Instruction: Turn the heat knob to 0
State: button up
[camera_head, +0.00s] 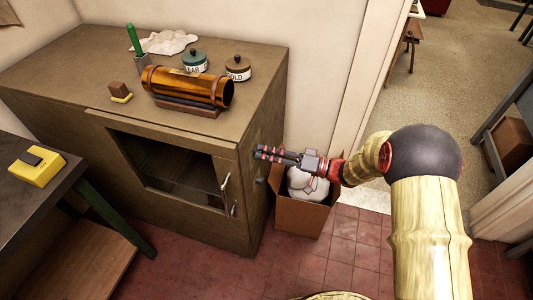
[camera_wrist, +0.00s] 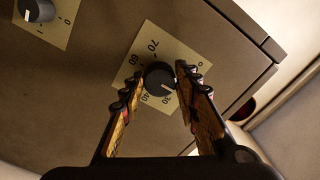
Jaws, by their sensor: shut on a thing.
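The heat knob (camera_wrist: 158,80) is a dark round knob on a pale dial plate (camera_wrist: 153,47) with printed numbers such as 30, 40, 60 and 70. Its white mark points to the lower right in the wrist view, towards the side of the 30. My gripper (camera_wrist: 158,73) has one finger on each side of the knob and is shut on it.
A second knob (camera_wrist: 38,10) sits on another pale plate marked 0 and 1. A cardboard box (camera_head: 299,218) with white contents stands on the floor below my gripper. The cabinet top holds an amber cylinder (camera_head: 190,86) and two lidded jars (camera_head: 238,68). The red tiled floor in front is clear.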

jog(key=shift+f, duration=0.1)
jog(key=o, duration=1.1)
jog(key=shift+o, duration=0.2)
jog(key=shift+d, duration=0.1)
jog(key=v, duration=1.1)
jog(key=shift+s+d, duration=0.15)
jog(key=shift+d, duration=0.2)
